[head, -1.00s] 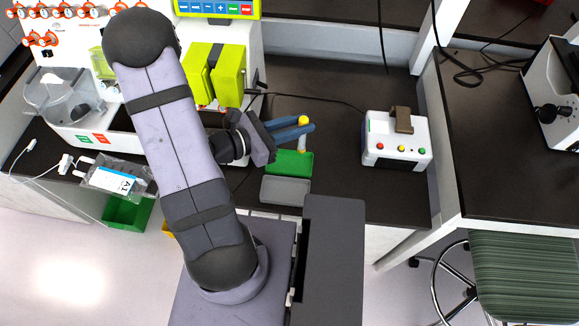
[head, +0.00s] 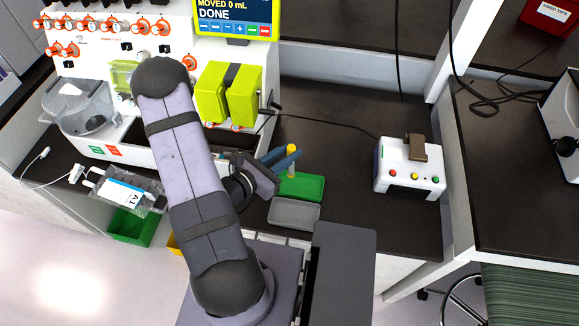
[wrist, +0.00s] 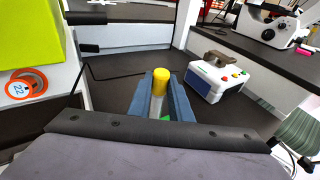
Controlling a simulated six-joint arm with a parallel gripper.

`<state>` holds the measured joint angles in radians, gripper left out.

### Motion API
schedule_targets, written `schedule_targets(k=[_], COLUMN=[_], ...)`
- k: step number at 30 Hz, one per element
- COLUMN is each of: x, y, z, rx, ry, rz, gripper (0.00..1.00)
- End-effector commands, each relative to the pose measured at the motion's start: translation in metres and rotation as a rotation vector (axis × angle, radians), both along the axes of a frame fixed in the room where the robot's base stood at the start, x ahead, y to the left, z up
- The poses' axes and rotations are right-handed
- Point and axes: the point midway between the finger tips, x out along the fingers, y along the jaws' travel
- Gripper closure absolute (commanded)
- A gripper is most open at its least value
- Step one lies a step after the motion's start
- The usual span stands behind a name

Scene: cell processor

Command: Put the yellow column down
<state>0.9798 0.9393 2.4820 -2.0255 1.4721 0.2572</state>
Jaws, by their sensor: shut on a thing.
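The yellow column (head: 291,150) has a yellow cap and a paler body. My gripper (head: 282,154) is shut on it, with the blue fingers on either side. In the wrist view the yellow cap (wrist: 160,75) stands up between the two blue fingertips (wrist: 161,98), roughly upright. In the head view the column is at the back of the green tray (head: 304,187). I cannot tell whether its lower end touches the tray or hangs above it.
A grey tray (head: 294,213) lies in front of the green one. A white box with coloured buttons (head: 408,168) stands to the right, and a white machine with lime-green blocks (head: 229,92) at the back left. Dark bench between them is clear apart from a cable (head: 330,121).

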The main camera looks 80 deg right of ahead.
Motion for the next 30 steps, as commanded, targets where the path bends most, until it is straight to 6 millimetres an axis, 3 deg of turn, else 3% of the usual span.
schedule_targets(k=[6, 16, 30], x=[0.000, 0.000, 0.000], y=[0.000, 0.000, 0.000], z=[-0.017, -0.024, -0.057], rx=[0.000, 0.000, -0.001], ry=[0.001, 0.001, 0.001], rz=[0.000, 0.000, 0.000], gripper=[1.00, 1.00, 1.00])
